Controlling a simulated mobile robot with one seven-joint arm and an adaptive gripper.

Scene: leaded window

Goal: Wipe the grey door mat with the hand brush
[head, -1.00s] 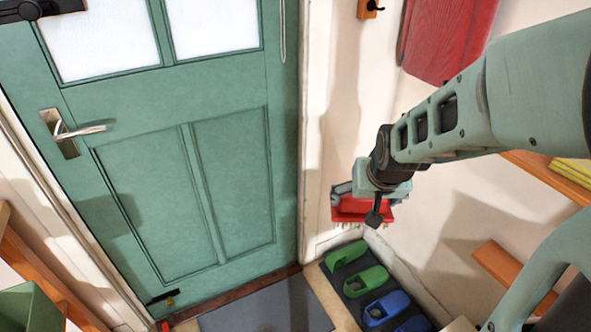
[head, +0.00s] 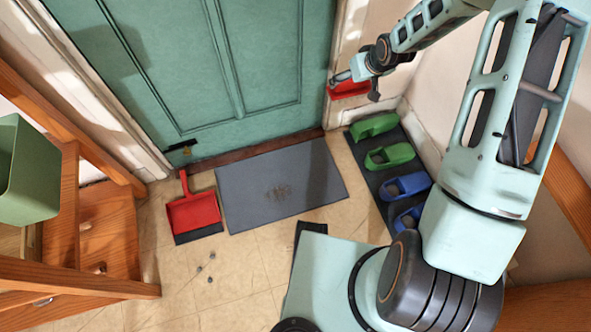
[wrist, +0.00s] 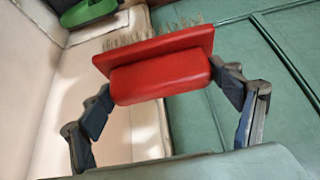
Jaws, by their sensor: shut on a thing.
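The grey door mat (head: 310,172) lies flat on the floor in front of the green door, with a dark dirty patch near its middle. The hand brush (head: 349,90) is red with pale bristles and shows large in the wrist view (wrist: 160,80). My gripper (wrist: 165,88) is shut on the brush's red block, a finger at each side. In the head view my gripper (head: 350,78) is at the upper right, above the floor and beside the door frame, up and right of the mat. The brush is apart from the mat.
A red dustpan (head: 194,212) lies left of the mat. Green clogs (head: 390,155) and blue clogs (head: 405,186) stand on a dark tray to the right. Small grey bits (head: 211,268) lie on the tiles. A wooden stand with a green bin (head: 30,175) is at the left.

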